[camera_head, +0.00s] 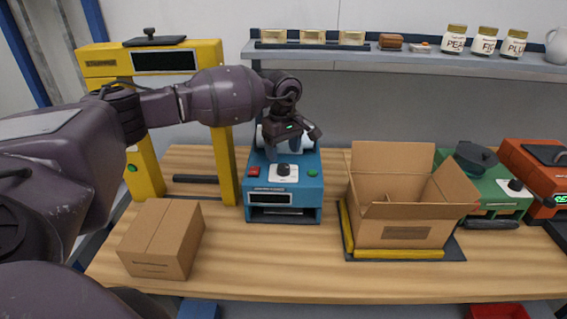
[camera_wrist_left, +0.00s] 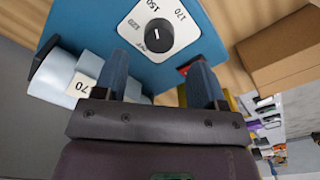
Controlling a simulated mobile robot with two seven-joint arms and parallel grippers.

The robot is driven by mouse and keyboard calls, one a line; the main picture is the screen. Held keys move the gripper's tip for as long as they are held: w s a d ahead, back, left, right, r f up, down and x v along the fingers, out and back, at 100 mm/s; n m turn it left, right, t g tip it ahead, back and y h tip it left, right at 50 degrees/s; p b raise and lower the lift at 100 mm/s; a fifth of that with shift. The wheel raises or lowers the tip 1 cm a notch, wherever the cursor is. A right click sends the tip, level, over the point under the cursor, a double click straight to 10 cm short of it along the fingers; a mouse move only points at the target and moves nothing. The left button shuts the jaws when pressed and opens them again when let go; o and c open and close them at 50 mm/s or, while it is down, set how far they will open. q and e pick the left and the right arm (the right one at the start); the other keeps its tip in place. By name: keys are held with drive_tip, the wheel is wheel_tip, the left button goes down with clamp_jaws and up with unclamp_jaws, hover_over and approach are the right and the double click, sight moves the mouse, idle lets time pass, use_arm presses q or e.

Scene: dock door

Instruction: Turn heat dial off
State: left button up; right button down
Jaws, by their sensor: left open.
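The blue machine (camera_head: 300,195) stands on the table with a black round heat dial (camera_head: 283,170) on a white plate on its top. A red button (camera_head: 253,171) is left of the dial and a green button (camera_head: 312,173) is right. My left gripper (camera_head: 284,152) is open and empty, pointing down close behind the dial. In the left wrist view the dial (camera_wrist_left: 160,35) lies just beyond and between the fingertips of the left gripper (camera_wrist_left: 160,58), apparently not touched. Numbers such as 150 and 170 surround it; its exact setting is hard to read. My right gripper is not in view.
A closed cardboard box (camera_head: 160,240) stands left front on the table (camera_head: 250,270). An open carton (camera_head: 400,225) is to the right, with green (camera_head: 500,205) and orange (camera_head: 535,175) machines beyond. A yellow frame (camera_head: 228,165) stands close left. A shelf (camera_head: 400,52) with jars runs behind.

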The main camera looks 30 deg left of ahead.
sight(283, 166)
use_arm(q)
drive_tip(key=shift+f+p, duration=0.3)
drive_tip(key=shift+f, duration=2.25)
drive_tip(key=c, duration=0.9)
